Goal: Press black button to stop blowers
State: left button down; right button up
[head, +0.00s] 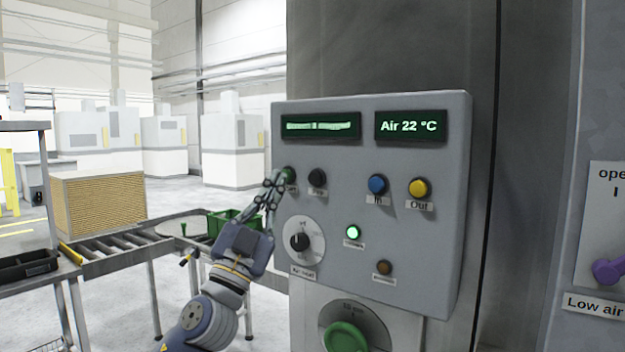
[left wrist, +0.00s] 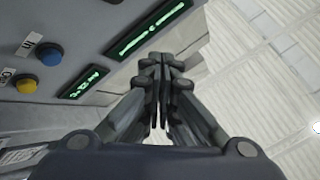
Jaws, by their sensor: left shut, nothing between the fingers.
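The black button (head: 317,176) sits on the grey control panel (head: 430,250), under the left display, with a small label below it. A green button (head: 289,174) is just left of it. My left gripper (head: 278,178) is shut and empty, with its fingertips at the green button, left of the black one. I cannot tell whether they touch the panel. In the left wrist view the shut fingers (left wrist: 160,75) point up past the panel edge, and the black button does not show there. My right gripper is not in view.
The panel also has a blue button (head: 377,184), a yellow button (head: 419,188), a black knob (head: 299,242) and a lit green lamp (head: 352,232). A large green knob (head: 345,338) is below. A roller conveyor (head: 120,250) and a green crate (head: 225,222) stand at left.

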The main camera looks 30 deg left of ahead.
aim_at(308, 181)
pick_arm(q)
jog(key=shift+w, duration=0.2)
jog(key=w+b, duration=0.1)
jog(key=w, duration=0.7)
jog(key=shift+w+d, duration=0.25)
jog(key=shift+d, duration=0.15)
jog(key=shift+w, duration=0.1)
dwell(1.0)
jog(key=shift+w+b, duration=0.3)
jog(key=shift+w+b, duration=0.3)
jog(key=shift+w, duration=0.2)
dwell(0.7)
jog(key=shift+s, duration=0.15)
jog(key=shift+s+p, duration=0.3)
jog(key=shift+s, duration=0.45)
